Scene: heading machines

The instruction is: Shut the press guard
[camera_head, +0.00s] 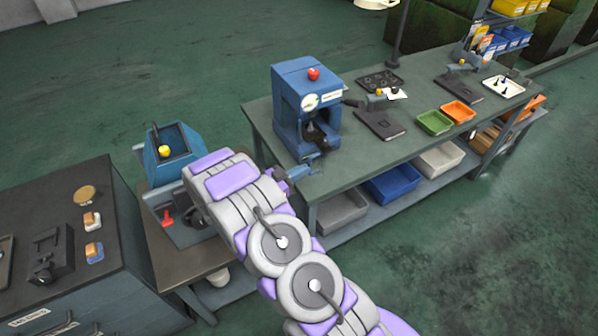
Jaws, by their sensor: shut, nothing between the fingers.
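A blue press (307,100) with a red knob, a round gauge and a dark opening in its front stands on the left end of the green workbench. I cannot make out its guard as a separate part. A second blue machine (171,150) with a yellow knob stands on the lower stand at left, partly hidden behind my arm. My gripper (316,159) points right from the end of my purple and grey arm, just in front of the press base near the bench's front edge. It is shut and empty. I cannot tell whether it touches the press or bench.
The workbench (375,150) also holds a dark tablet-like board (380,124), a green bin (434,122) and an orange bin (459,112). Larger bins sit on its lower shelf. A dark cabinet (70,245) stands at left. Floor (480,240) is clear at lower right.

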